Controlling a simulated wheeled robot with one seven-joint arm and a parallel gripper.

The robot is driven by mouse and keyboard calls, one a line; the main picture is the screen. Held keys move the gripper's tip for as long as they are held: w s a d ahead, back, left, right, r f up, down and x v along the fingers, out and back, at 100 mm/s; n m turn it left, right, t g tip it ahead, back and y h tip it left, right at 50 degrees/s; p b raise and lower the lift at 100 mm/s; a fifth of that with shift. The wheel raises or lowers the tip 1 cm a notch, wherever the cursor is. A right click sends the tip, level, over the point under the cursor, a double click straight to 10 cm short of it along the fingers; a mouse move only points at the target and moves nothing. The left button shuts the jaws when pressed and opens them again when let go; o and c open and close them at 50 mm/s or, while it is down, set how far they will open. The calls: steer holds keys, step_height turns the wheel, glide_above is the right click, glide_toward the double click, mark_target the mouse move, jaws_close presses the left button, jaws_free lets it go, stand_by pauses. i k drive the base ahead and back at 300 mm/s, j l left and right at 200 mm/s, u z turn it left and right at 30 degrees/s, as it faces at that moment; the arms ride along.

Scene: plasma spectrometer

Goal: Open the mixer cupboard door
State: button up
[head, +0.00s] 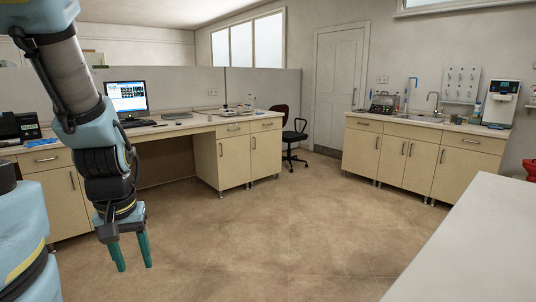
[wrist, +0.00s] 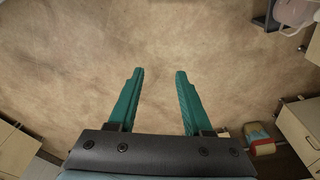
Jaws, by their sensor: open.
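My gripper (head: 133,262) hangs pointing down at the left of the head view, with its two teal fingers apart and nothing between them. The wrist view shows the open fingers (wrist: 160,74) over bare floor. Beige cupboards (head: 405,162) with dark handles stand under the sink counter at the right. A similar two-door cupboard (head: 234,160) is under the left desk. All these doors look shut. I cannot tell which one is the mixer cupboard. My gripper is well away from these doors and touches none.
A dark chair (head: 290,137) stands beyond the desk. A white table top (head: 480,240) fills the lower right. The brown floor (head: 270,225) between is clear. Cabinet fronts (wrist: 302,130) show at the wrist view's right edge.

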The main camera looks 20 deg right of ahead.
mark_target(266, 146)
steer(key=i+z, duration=0.25)
steer(key=i, duration=0.55)
steer(key=i+z, duration=0.3)
steer(key=i, duration=0.25)
steer(key=i+z, duration=0.25)
steer(key=i, duration=0.35)
steer(key=i+j+z, duration=0.3)
steer(key=i, duration=0.25)
steer(key=i+l+z, duration=0.1)
steer(key=i+z, duration=0.25)
steer(key=i, duration=0.2)
steer(key=i+z, duration=0.3)
steer(key=i, duration=0.25)
steer(key=i+l+u, duration=0.1)
steer(key=i+u, duration=0.35)
steer(key=i+l+u, duration=0.3)
steer(key=i+u, duration=0.2)
steer(key=i+l+u, duration=0.25)
steer(key=u, duration=0.15)
steer(key=i+l+u, duration=0.5)
steer(key=l+u, duration=0.25)
steer(key=i+l+u, duration=0.15)
steer(key=l+u, duration=0.25)
steer(key=i+l+u, duration=0.1)
steer(key=l+u, duration=0.6)
steer(key=l, duration=0.65)
